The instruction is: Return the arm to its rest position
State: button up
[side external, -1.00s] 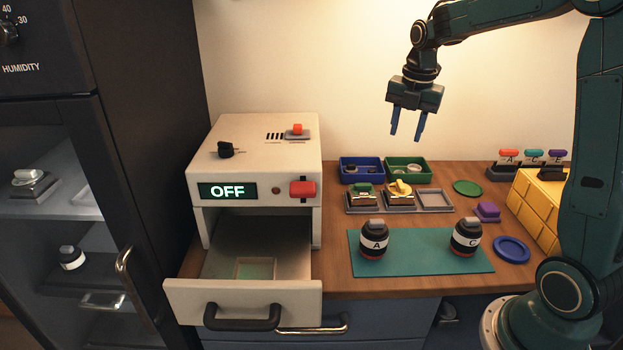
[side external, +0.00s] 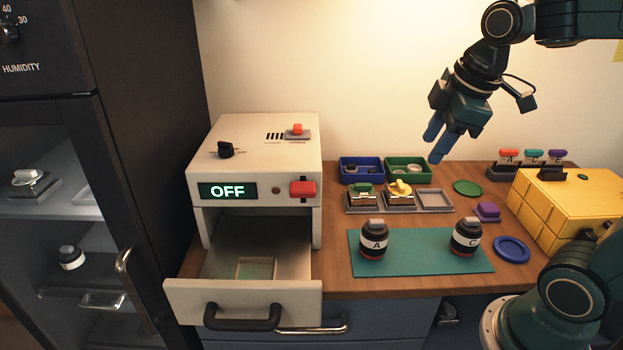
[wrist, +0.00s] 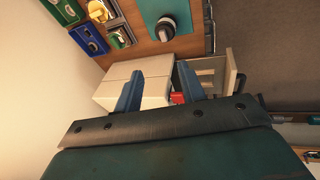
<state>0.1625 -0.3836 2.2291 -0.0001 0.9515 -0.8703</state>
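My gripper (side external: 440,142) hangs in the air above the back of the bench, tilted, with nothing beneath it but the bench far below. In the wrist view its two blue fingers (wrist: 160,92) stand apart with nothing held between them. The white machine (side external: 255,148) shows beyond the fingers there. On the teal mat (side external: 418,262) stand a dark lens marked A (side external: 374,242) and a dark lens marked C (side external: 465,239), both upright and apart from my gripper.
The machine's drawer (side external: 243,300) is pulled out and its display (side external: 228,191) reads OFF. Blue (side external: 361,171) and green (side external: 408,171) bins stand at the back. A yellow drawer block (side external: 565,205) stands at the right, near my arm. A dark cabinet (side external: 150,130) stands left. The air around my gripper is clear.

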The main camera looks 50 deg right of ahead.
jog(key=s+a+f+m+t, duration=0.1)
jog(key=s+a+m, duration=0.3)
jog(key=s+m, duration=0.4)
jog(key=shift+s+a+f+t+y, duration=0.2)
jog(key=shift+f+t+y, duration=0.1)
jog(key=shift+f, duration=0.25)
jog(key=shift+w+d, duration=0.1)
jog(key=shift+c, duration=0.4)
jog(key=w+d+f+m+g, duration=0.1)
jog(key=w+d+m+g, duration=0.1)
jog(key=w+d, duration=0.4)
jog(key=w+d+m+g, duration=0.1)
jog(key=w+d+m, duration=0.2)
jog(key=w, duration=0.6)
jog(key=w+d+f+m+g, duration=0.1)
jog(key=w+d+f, duration=0.1)
jog(key=d+f, duration=0.2)
jog(key=w+d+f+m, duration=0.1)
jog(key=w+d+f, duration=0.2)
jog(key=d, duration=0.3)
jog(key=w+d+f+m+g, duration=0.1)
jog(key=w+d+f+m, duration=0.1)
jog(key=d+f, duration=0.3)
jog(key=shift+w+d+f+g, duration=0.3)
jog(key=shift+w+f, duration=0.3)
jog(key=shift+d+f, duration=0.25)
